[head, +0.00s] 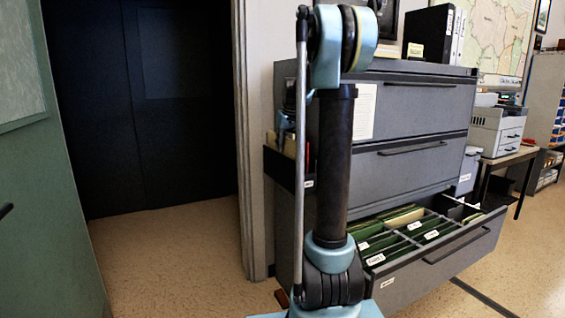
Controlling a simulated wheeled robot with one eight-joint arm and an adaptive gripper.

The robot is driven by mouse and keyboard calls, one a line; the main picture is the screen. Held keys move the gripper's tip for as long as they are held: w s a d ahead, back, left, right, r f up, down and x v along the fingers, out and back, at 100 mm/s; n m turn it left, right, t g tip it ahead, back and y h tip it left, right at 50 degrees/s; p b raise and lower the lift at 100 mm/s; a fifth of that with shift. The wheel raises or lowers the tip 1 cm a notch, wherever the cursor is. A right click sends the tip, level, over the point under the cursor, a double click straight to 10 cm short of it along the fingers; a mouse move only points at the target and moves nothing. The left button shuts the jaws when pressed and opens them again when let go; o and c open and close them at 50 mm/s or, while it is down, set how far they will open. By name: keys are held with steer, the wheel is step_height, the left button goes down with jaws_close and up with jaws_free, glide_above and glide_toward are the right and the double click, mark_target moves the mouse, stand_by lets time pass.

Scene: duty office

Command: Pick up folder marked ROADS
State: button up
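The bottom drawer (439,261) of a grey filing cabinet (424,105) is pulled out. Green and tan hanging folders (404,218) stand in it in rows, with several white label tabs (375,259) along the front. The lettering is too small to read for certain, so I cannot tell which folder is marked ROADS. My arm rises in front of the cabinet and hides part of its left side and the drawer's left end. My gripper is out of the picture.
A dark file pocket (284,166) with papers hangs on the cabinet's left side. Black binders (430,34) stand on top. A printer (497,130) sits on a table at right. Speckled floor (170,265) is clear at left, beside a green panel (50,220), and at right.

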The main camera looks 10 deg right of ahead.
jaws_close()
